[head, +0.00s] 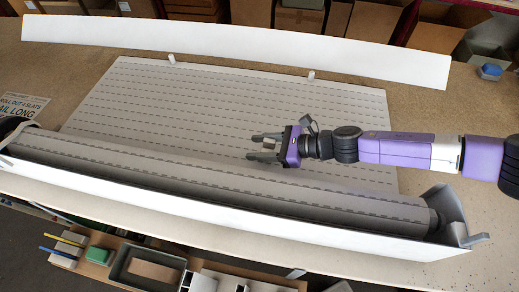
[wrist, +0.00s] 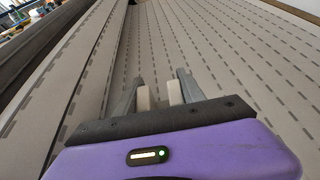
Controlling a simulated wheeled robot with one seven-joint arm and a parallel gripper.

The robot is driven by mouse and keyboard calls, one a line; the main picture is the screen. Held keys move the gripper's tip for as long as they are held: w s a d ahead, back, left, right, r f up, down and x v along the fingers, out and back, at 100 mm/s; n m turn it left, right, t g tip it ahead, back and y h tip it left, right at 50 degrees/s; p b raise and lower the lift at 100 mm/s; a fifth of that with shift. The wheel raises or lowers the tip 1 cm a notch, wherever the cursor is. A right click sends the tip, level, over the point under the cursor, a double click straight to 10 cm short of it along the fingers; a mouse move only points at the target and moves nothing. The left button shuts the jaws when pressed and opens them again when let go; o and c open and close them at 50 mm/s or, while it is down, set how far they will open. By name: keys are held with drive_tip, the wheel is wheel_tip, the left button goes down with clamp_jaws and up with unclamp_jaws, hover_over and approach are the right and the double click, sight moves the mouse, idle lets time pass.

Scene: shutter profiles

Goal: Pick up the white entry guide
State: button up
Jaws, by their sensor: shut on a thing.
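My gripper (head: 264,146) is low over the grey slatted curtain (head: 230,95), near the long roll in the housing. In the wrist view my gripper (wrist: 159,92) has its two fingers with pale pads close together over the slats. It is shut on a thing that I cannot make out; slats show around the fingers. I cannot tell for certain which piece is the white entry guide. Pale flared pieces stand at the housing's ends, one at the right end (head: 477,239) and one at the left. Two small white pegs are at the curtain's far edge, left (head: 171,58) and right (head: 311,74).
The long white housing (head: 200,222) runs along the bench's front, with the grey roll (head: 190,172) in it. A long white panel (head: 230,41) lies at the back. A printed sign (head: 25,107) is at left. Bare bench (head: 430,120) shows at right.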

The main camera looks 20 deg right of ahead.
wheel_tip(320, 180, up, 18)
drive_tip(key=p, duration=0.1)
drive_tip(key=shift+r+p, duration=0.15)
drive_tip(key=shift+p, duration=0.25)
